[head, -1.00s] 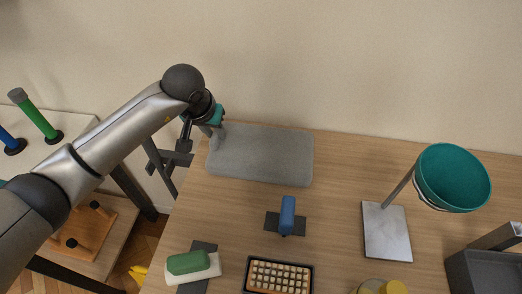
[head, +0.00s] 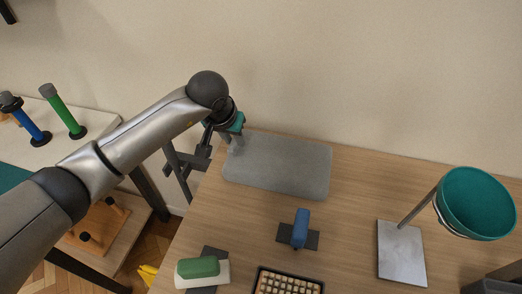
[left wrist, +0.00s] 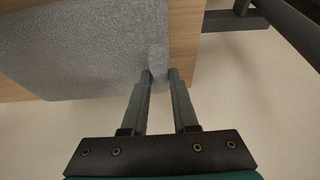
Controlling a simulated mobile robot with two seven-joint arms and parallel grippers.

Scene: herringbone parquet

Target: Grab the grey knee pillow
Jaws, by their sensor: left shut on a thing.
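The grey knee pillow (head: 277,165) is a flat, rounded, speckled slab lying at the back left of the wooden desk, near the wall. My left gripper (head: 230,139) is at its back left corner. In the left wrist view the pillow (left wrist: 75,45) fills the upper left, and the two fingers of the left gripper (left wrist: 161,74) are shut on its edge, with a bit of grey between them. The pillow appears to lie flat on the desk. My right gripper is not in view.
A blue-handled object (head: 300,228) stands in front of the pillow. The wall (head: 360,80) is close behind.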

